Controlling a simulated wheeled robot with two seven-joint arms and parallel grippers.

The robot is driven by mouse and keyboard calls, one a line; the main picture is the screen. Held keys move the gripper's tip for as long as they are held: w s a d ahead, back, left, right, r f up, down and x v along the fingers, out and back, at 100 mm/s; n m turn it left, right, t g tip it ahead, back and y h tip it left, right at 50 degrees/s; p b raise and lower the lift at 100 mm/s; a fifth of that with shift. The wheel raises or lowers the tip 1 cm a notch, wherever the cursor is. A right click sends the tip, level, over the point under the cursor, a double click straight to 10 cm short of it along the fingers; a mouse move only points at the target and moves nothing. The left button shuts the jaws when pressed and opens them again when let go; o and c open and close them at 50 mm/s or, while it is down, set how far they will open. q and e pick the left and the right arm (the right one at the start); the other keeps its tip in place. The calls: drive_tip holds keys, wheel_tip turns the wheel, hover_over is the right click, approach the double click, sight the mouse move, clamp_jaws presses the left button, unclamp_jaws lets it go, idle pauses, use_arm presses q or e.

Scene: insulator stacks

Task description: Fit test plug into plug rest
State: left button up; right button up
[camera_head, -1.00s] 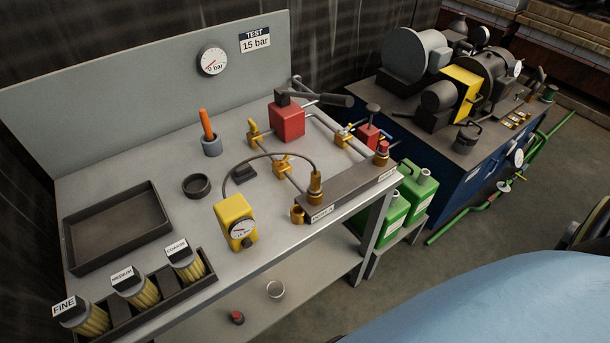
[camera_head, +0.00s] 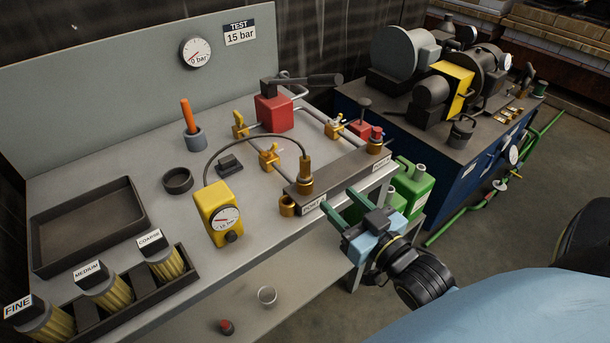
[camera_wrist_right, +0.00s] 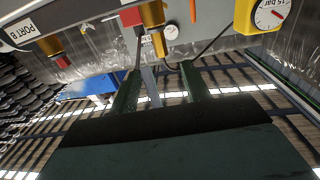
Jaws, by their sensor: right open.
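A brass plug with a red top (camera_head: 376,133) stands at the right end of the grey port block (camera_head: 340,175); I take it for the test plug. It also shows beside the "PORT B" label in the right wrist view (camera_wrist_right: 52,48). A dark round ring-like cup (camera_head: 177,180) sits empty on the bench and may be the plug rest; I cannot tell for sure. My right gripper (camera_head: 346,206) is open and empty, its green fingers just in front of the block's front side. The fingers also show in the right wrist view (camera_wrist_right: 160,88). My left gripper is out of view.
A brass hose fitting (camera_head: 305,172) stands on the block's left end, its hose arching to the yellow gauge (camera_head: 217,213). Green cans (camera_head: 413,188) stand close behind my right gripper.

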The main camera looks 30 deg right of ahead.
sight(308, 165)
drive_tip(key=w, duration=0.8)
drive_tip(key=shift+a+r+b, duration=0.1)
drive_tip(key=shift+r+b, duration=0.05)
drive_tip(key=shift+b, duration=0.15)
drive_tip(key=shift+w+r+b, duration=0.2)
drive_tip(key=shift+w, duration=1.1)
drive_tip(key=shift+w+r+b, duration=0.15)
drive_tip(key=shift+w+r, duration=0.05)
drive_tip(key=shift+w, duration=1.1)
clamp_jaws()
